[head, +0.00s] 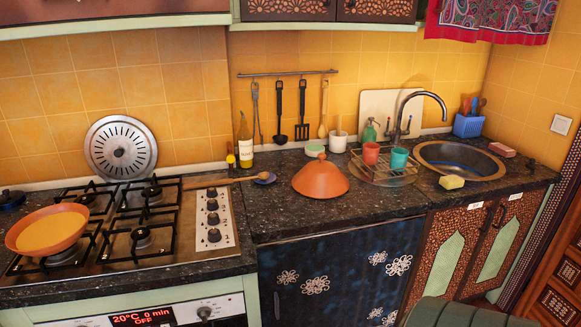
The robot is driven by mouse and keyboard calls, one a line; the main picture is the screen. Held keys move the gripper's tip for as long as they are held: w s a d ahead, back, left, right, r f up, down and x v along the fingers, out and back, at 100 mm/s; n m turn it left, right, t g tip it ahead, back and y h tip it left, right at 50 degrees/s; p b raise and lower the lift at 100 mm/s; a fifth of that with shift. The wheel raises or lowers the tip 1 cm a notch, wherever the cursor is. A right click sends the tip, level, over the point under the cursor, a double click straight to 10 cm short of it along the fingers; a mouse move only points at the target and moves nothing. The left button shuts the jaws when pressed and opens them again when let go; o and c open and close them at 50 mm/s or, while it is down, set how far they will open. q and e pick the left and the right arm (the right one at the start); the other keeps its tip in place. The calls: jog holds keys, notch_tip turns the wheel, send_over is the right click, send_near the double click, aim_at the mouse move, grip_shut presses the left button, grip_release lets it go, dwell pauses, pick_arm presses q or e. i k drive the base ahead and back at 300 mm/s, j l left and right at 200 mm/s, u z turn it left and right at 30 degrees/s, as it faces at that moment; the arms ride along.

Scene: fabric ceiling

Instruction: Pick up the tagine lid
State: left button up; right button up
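The tagine lid (320,178), an orange-brown cone with a small knob on top, sits upright on the dark speckled counter (285,220), between the stove and the sink. A wide orange-brown dish with a yellowish inside, which looks like the tagine base (47,230), stands on the left burners of the stove. Neither of my grippers is in view, and nothing touches the lid from above.
A wooden spoon (222,182) on a blue rest lies left of the lid. A dish rack (382,172) with red and teal cups stands close on its right. An oil bottle (245,142) and a white cup (338,142) stand behind. The counter in front is clear.

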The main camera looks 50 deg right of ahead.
aim_at(321, 179)
jog(key=l+u, duration=0.1)
jog(key=l, duration=0.4)
jog(key=k+l+u, duration=0.1)
jog(key=l, duration=0.85)
jog(key=k+l+u, duration=0.15)
jog(key=l, duration=0.35)
jog(key=k+l+u, duration=0.1)
jog(key=l, duration=0.35)
jog(key=k+l, duration=0.1)
jog(key=l, duration=0.8)
jog(key=k+l, duration=0.15)
jog(key=l, duration=0.3)
